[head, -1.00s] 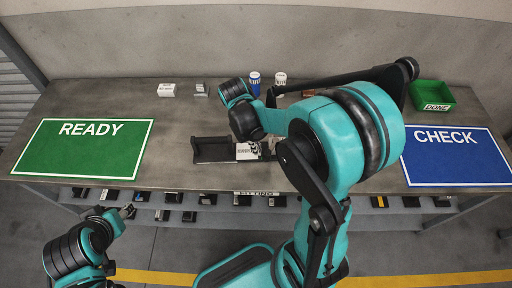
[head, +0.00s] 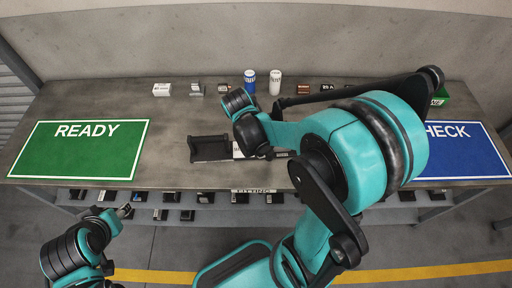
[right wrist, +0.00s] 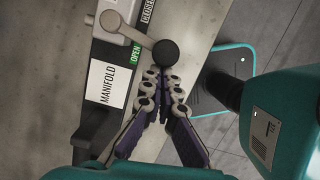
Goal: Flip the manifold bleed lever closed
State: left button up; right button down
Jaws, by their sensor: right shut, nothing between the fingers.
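The manifold shows in the right wrist view with a white MANIFOLD label (right wrist: 108,84) on its dark body. Its bleed lever is a pale arm with a dark round knob (right wrist: 165,53). The lever lies between the green OPEN label (right wrist: 136,54) and the black CLOSED label (right wrist: 148,10), closer to OPEN. My right gripper (right wrist: 163,74) is shut and empty, its tips just below the knob; I cannot tell whether they touch it. In the head view the manifold's dark bracket (head: 208,149) shows, the rest largely behind my right wrist. My left gripper (head: 126,211) hangs in front of the bench.
A green READY mat (head: 80,155) lies left on the bench (head: 175,120) and a blue CHECK mat (head: 465,155) lies right. A blue can (head: 249,82), a white can (head: 275,83) and small parts stand along the back. A green bin (head: 440,97) is partly hidden by my arm.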

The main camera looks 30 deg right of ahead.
jog(key=s+d+n+t, duration=0.1)
jog(key=s+d+n, duration=0.3)
jog(key=n, duration=0.1)
jog(key=shift+d+p, duration=0.35)
jog(key=shift+p, duration=0.1)
jog(key=shift+d, duration=0.1)
dwell(0.4)
